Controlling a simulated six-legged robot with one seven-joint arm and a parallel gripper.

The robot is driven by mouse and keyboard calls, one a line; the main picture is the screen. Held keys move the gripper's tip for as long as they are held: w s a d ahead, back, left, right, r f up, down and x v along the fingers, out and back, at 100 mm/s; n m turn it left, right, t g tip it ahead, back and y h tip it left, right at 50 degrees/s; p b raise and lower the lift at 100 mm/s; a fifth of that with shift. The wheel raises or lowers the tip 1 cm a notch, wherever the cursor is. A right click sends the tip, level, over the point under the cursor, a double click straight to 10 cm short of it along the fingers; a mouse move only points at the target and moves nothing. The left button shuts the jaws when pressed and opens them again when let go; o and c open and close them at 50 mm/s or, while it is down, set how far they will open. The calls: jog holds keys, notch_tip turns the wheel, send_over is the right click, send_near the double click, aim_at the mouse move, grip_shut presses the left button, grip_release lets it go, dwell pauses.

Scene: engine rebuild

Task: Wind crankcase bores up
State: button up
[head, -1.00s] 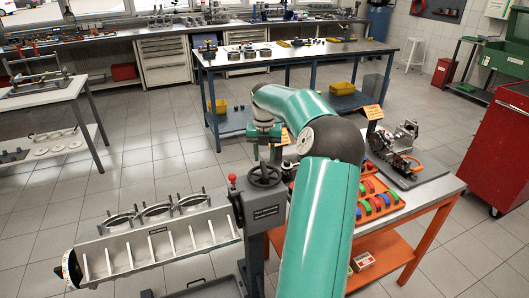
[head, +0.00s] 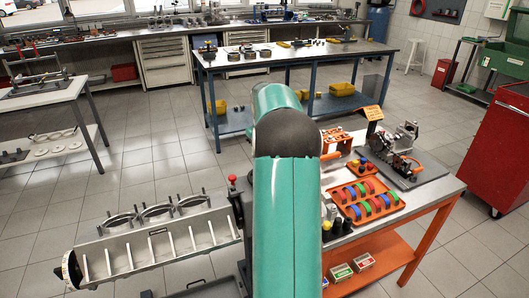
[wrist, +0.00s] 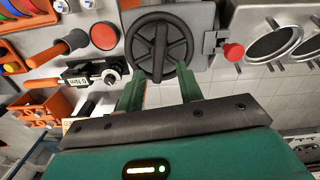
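The crankcase (head: 158,240) is a long grey block on a stand at the lower left of the head view. Its ribbed side faces the camera, and its ringed bores (head: 160,214) with studs lie along the upper face. Two bore rings also show at the right of the wrist view (wrist: 273,45). The stand's black handwheel (wrist: 160,47) is ahead of my gripper (wrist: 160,76) in the wrist view; my arm hides it in the head view. My green fingers are apart, near the wheel's lower rim; contact is unclear. A red knob (wrist: 233,53) sits right of the wheel.
An orange bench (head: 430,198) stands close on the right, with a tray of coloured shells (head: 386,211) and an engine part (head: 404,150). The wrist view shows a torque wrench (wrist: 95,76) left of the wheel. A red cabinet (head: 500,150) stands far right.

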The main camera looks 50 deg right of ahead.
jog(key=m, duration=0.3)
jog(key=shift+r, duration=0.3)
jog(key=shift+f+m, duration=0.1)
jog(key=shift+m, duration=0.3)
jog(key=shift+f, duration=3.15)
grip_shut()
jog(key=n, duration=0.5)
